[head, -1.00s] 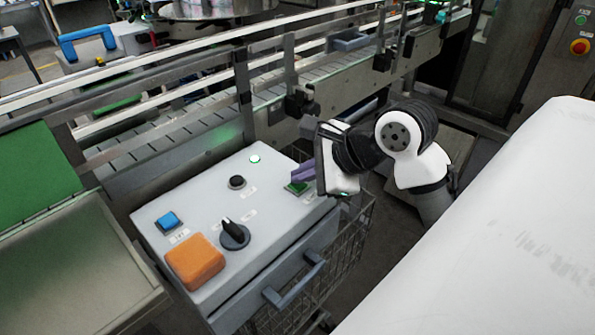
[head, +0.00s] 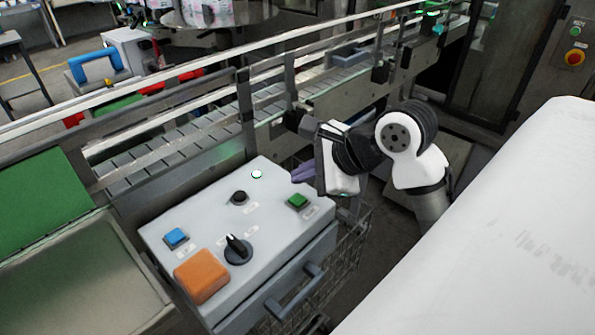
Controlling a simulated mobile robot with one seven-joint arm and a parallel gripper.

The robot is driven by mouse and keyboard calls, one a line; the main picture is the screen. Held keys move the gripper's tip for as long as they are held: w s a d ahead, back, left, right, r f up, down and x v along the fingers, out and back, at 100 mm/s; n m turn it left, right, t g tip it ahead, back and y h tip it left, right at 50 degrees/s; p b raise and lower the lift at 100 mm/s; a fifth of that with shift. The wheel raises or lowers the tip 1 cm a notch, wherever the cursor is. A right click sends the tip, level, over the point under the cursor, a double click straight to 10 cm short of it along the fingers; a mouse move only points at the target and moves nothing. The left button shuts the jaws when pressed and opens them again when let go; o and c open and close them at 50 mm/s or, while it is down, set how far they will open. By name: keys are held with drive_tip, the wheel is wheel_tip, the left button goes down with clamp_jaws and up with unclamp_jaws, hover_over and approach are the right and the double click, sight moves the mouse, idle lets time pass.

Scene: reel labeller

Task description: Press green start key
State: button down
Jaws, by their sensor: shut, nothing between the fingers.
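The green start key (head: 298,201) is a square green button near the right corner of the light grey control box. It is in full view, with a small label below it. My gripper (head: 303,174) comes in from the right with its purple fingers together and empty. In the picture the fingertips are just above the key, with a visible gap between them and it. The exact height over the panel cannot be told.
The control box (head: 215,212) also carries a blue button (head: 176,237), an orange block (head: 202,275), a black rotary knob (head: 237,249), a black round button (head: 239,197) and a small white lamp (head: 256,174). A railed conveyor (head: 185,134) runs behind it.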

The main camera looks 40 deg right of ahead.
wheel_tip(320, 180, up, 3)
drive_tip(key=shift+f+p, duration=0.1)
drive_tip(key=shift+p, duration=0.85)
drive_tip(key=shift+f, duration=0.1)
